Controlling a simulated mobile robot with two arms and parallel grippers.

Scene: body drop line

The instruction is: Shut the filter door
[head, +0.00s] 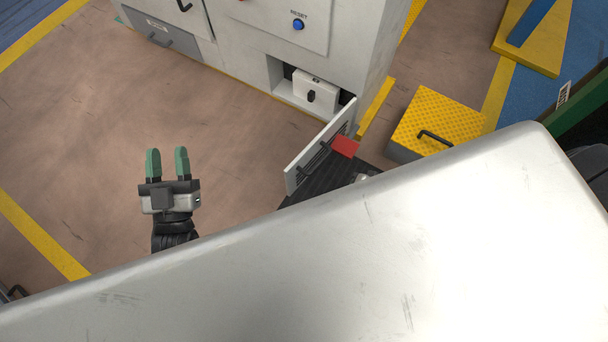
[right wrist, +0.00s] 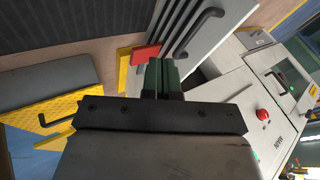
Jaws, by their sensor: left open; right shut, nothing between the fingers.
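The filter door (head: 321,144) is a pale panel with dark louvres and a dark bar handle (head: 313,158). It stands swung open, out from the low opening (head: 310,88) in the cabinet. In the right wrist view the door (right wrist: 187,38) and its handle (right wrist: 203,30) are just beyond my right gripper (right wrist: 164,62). That gripper is shut and empty, its green fingertips close to the door; I cannot tell whether they touch. My left gripper (head: 167,152) is open and empty over bare floor, left of the door.
A red block (head: 345,146) shows beside the door. A yellow-topped step (head: 436,118) with a dark handle stands right of the cabinet (head: 235,40). A large pale surface hides the lower head view.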

